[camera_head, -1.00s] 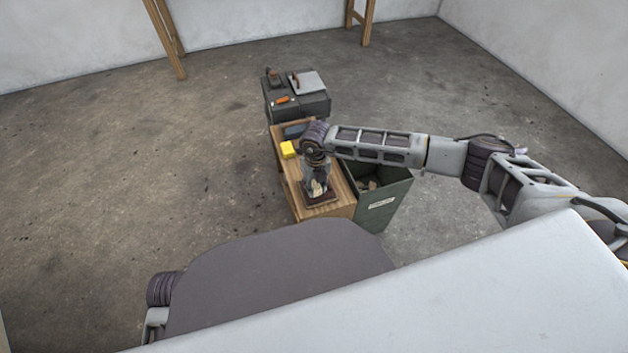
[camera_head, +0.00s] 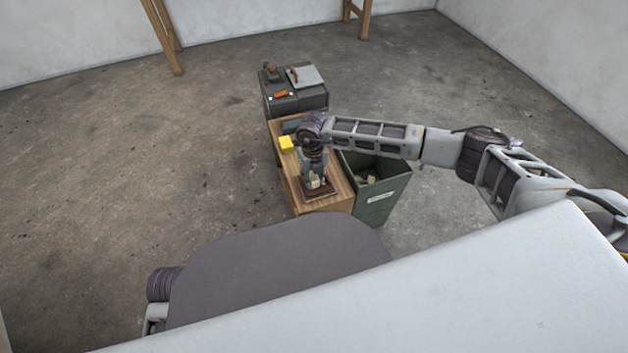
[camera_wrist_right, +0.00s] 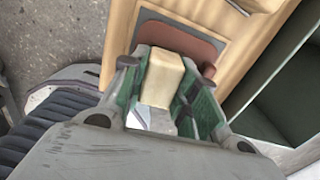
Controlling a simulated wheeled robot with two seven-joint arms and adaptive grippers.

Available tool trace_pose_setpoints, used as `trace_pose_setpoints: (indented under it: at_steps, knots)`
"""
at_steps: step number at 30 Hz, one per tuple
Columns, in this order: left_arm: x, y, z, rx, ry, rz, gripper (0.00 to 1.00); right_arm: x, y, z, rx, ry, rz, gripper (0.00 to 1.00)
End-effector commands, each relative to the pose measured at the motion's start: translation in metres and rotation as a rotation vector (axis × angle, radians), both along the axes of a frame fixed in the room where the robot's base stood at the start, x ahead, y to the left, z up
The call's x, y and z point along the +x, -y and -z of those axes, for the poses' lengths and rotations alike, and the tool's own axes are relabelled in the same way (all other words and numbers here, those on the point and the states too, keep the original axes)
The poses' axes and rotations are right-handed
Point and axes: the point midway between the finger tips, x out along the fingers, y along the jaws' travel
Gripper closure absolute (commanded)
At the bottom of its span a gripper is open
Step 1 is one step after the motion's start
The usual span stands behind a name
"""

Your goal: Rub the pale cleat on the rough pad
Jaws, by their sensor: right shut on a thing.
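The pale cleat (camera_wrist_right: 162,80) is a pale wooden block held between the green-lined fingers of my right gripper (camera_wrist_right: 155,95) in the right wrist view. In the head view my right gripper (camera_head: 316,186) points down over the rough pad, and the cleat is a small pale patch between its fingers. The rough pad (camera_wrist_right: 185,40) is reddish brown with a dark border and lies on the wooden bench top (camera_head: 340,198). The cleat is over the pad; whether they touch cannot be told. My left gripper is not in view.
A yellow block (camera_head: 286,144) lies on the bench left of my right arm. A green bin (camera_head: 385,198) with pieces inside stands right of the bench. A dark box (camera_head: 297,101) with an orange item and tools on top stands behind. Open concrete floor lies left.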

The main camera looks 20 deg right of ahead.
Motion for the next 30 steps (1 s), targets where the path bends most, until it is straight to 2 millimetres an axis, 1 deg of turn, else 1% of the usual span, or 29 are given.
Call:
trace_pose_setpoints:
  at_steps: [12,23,30]
  knots:
    - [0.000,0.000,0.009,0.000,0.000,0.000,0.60,0.018,-0.001,0.000,0.000,0.000,0.000,0.93]
    - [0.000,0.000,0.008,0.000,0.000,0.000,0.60,0.018,-0.001,-0.001,0.001,0.000,0.000,0.93]
    - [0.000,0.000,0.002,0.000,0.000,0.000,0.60,0.010,-0.001,-0.001,0.000,-0.001,0.000,0.93]
